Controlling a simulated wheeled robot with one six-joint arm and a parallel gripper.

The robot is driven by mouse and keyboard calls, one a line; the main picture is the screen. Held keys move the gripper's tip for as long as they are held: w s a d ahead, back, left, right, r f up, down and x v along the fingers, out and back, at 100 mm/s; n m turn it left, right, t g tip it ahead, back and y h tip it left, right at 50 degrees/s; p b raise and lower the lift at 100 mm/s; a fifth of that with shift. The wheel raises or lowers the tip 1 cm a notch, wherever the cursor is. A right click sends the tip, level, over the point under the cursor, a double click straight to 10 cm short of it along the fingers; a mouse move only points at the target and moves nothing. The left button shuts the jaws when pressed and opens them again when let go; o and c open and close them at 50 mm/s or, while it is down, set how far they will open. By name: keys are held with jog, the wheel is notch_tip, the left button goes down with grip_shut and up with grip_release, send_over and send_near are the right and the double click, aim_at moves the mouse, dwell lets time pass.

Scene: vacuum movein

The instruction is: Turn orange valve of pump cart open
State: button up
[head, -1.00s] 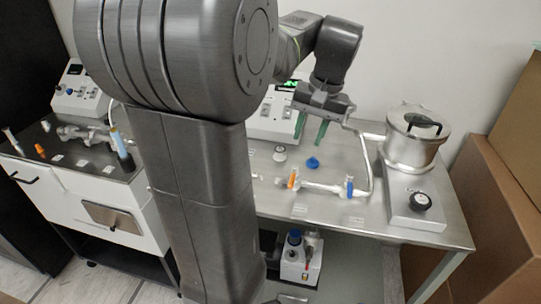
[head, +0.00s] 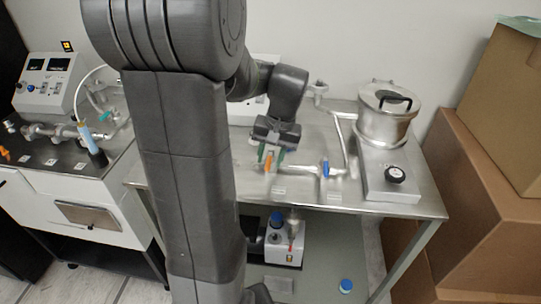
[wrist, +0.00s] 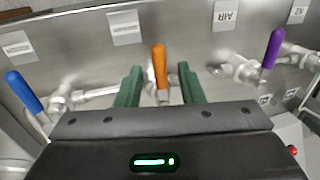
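The orange valve handle (head: 268,163) stands on the metal pipe on the steel cart top, partly covered by my gripper in the head view. In the wrist view the orange handle (wrist: 159,66) points away from my gripper, between the two green fingers. My gripper (head: 271,155) is open, with one finger on each side of the handle. The wrist view shows a gap beside each finger (wrist: 160,86), so I see no firm hold. The handle's base is partly hidden by the gripper body.
A blue valve (head: 326,168) is on the same pipe; a purple valve (wrist: 273,48) shows in the wrist view. A metal pot (head: 385,125) on a base with a black knob stands right. Brown boxes (head: 490,160) border the right side. A pump (head: 286,243) sits below.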

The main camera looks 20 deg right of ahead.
grip_shut()
jog(key=shift+d+n, duration=0.1)
jog(key=shift+n, duration=0.2)
jog(key=n, duration=0.1)
jog(key=d+n+p, duration=0.1)
jog(key=n, duration=0.1)
jog(key=shift+s+d+r+g, duration=0.1)
jog(key=shift+s+d+g, duration=0.15)
jog(key=shift+g, duration=0.15)
jog(key=d+n, duration=0.1)
jog(key=n, duration=0.1)
jog(key=d+n+p, duration=0.1)
jog(key=n, duration=0.1)
jog(key=shift+w+n+g, duration=0.15)
jog(key=shift+n+g, duration=0.25)
jog(key=d+n, duration=0.1)
jog(key=n, duration=0.1)
jog(key=w+d+n+g+p, duration=0.1)
jog(key=n, duration=0.2)
jog(key=shift+w+d, duration=0.1)
jog(key=shift+w+d+n+h+p, duration=0.1)
jog(key=shift+w+d+n+p, duration=0.15)
jog(key=shift+n, duration=0.55)
jog(key=shift+w+d+n+h+p, duration=0.1)
jog(key=shift+w+d+n+p, duration=0.15)
jog(key=shift+n, duration=0.55)
jog(key=shift+w+d+n+h+p, duration=0.1)
jog(key=shift+w+n+p, duration=0.15)
jog(key=shift+n, duration=0.55)
jog(key=shift+g, duration=0.3)
